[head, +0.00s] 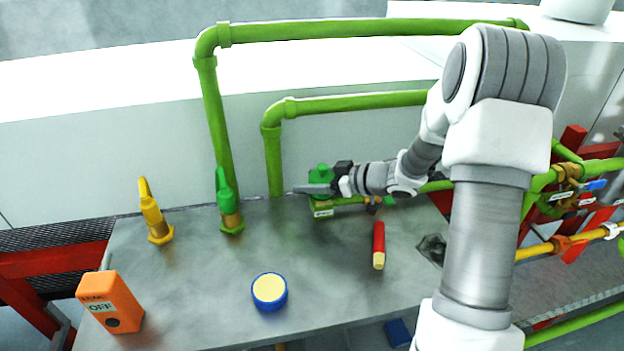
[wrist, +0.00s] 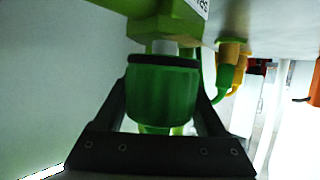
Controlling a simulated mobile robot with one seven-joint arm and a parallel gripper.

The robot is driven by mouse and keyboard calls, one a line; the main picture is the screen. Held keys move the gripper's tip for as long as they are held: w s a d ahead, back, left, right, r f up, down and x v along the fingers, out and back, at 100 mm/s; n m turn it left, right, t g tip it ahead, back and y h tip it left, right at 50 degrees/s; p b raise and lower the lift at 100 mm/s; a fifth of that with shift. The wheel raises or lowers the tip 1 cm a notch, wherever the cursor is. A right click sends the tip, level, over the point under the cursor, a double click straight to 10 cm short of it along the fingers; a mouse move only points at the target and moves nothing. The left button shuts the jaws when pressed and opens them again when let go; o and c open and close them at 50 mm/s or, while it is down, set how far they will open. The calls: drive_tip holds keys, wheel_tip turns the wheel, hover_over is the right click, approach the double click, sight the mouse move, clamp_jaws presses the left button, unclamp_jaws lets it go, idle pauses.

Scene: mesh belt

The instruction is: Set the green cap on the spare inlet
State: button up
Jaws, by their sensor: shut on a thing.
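The green cap (wrist: 160,92), with a dark band at its rim, sits between the two fingers of my gripper (wrist: 163,75) in the wrist view. My gripper is shut on it. In the head view the cap (head: 320,172) shows just behind my gripper (head: 314,188), above a labelled light green block (head: 321,210) at the back of the bench. In the wrist view a short grey stub (wrist: 165,48) stands between this block (wrist: 172,22) and the cap's rim. The cap looks in line with the stub; I cannot tell whether they touch.
The grey bench (head: 195,285) holds a yellow nozzle (head: 154,215), a green nozzle (head: 227,205), a red cylinder (head: 378,243), a blue-rimmed disc (head: 269,291) and an orange OFF box (head: 110,302). Green pipes (head: 275,160) rise behind. The bench middle is clear.

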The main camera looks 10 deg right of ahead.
sight(330, 180)
drive_tip(key=shift+f+b, duration=0.3)
drive_tip(key=shift+f, duration=0.35)
drive_tip(key=o, duration=1.1)
drive_tip(key=shift+p+v, duration=1.75)
drive_tip(key=shift+v, duration=0.8)
drive_tip(key=shift+p+v, duration=1.75)
drive_tip(key=shift+v, duration=1.2)
